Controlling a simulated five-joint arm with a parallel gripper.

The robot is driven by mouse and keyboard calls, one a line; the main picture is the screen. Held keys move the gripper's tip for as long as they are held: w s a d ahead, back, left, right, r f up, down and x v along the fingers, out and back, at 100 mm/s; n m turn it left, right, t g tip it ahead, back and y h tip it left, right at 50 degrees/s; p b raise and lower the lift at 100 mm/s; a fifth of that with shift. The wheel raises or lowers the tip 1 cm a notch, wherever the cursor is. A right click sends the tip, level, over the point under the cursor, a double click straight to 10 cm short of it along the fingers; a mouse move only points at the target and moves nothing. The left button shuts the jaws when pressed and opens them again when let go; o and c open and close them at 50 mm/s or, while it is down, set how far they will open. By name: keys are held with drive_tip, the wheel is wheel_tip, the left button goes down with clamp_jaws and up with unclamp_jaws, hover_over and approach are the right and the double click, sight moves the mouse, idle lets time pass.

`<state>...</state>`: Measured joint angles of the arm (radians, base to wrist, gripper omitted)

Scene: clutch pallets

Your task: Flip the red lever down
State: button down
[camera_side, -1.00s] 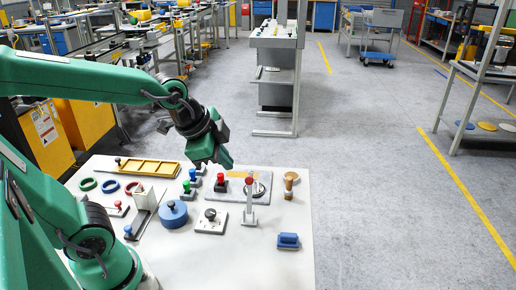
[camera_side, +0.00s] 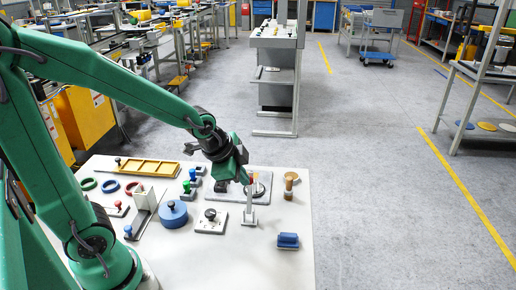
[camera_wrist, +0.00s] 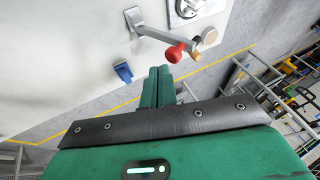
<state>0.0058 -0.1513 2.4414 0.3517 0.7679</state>
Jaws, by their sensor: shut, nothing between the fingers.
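The red lever has a grey stem (camera_side: 250,205) on a small pale base, and it stands upright near the right part of the white table in the side view. Its red ball knob (camera_wrist: 176,53) shows clearly in the wrist view, just beyond my fingertips. My gripper (camera_wrist: 158,72) is shut and empty. In the side view my gripper (camera_side: 244,180) is at knob height, just left of the lever's top and partly covering it. I cannot tell whether the fingers touch the knob.
A wooden knob (camera_side: 289,183) stands right of the lever. A blue block (camera_side: 288,240) lies toward the front right. A dark-knobbed plate (camera_side: 210,219) and a blue round box (camera_side: 173,215) stand to the left. The table right of the lever has free room.

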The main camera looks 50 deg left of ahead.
drive_tip(key=shift+w+a+f, duration=0.35)
drive_tip(key=shift+w+a, duration=0.1)
drive_tip(key=shift+w, duration=0.05)
drive_tip(key=shift+w+a, duration=0.45)
idle(0.5)
drive_tip(key=shift+w+a+f+y, duration=0.2)
drive_tip(key=shift+w+a+y, duration=0.1)
drive_tip(key=shift+w+a, duration=0.6)
drive_tip(key=shift+w+a+f, duration=0.45)
drive_tip(key=shift+w+a, duration=0.25)
drive_tip(key=shift+w+a+f, duration=0.4)
drive_tip(key=shift+w+a, duration=0.3)
drive_tip(key=shift+r, duration=0.1)
wheel_tip(320, 180, up, 4)
drive_tip(key=r, duration=0.1)
hover_over(250, 174)
drive_tip(key=a, duration=0.2)
drive_tip(key=a+r, duration=0.4)
drive_tip(key=r, duration=0.3)
drive_tip(key=shift+s+a+r+y, duration=0.15)
drive_tip(key=shift+s+r+y, duration=0.05)
drive_tip(key=shift+y, duration=0.2)
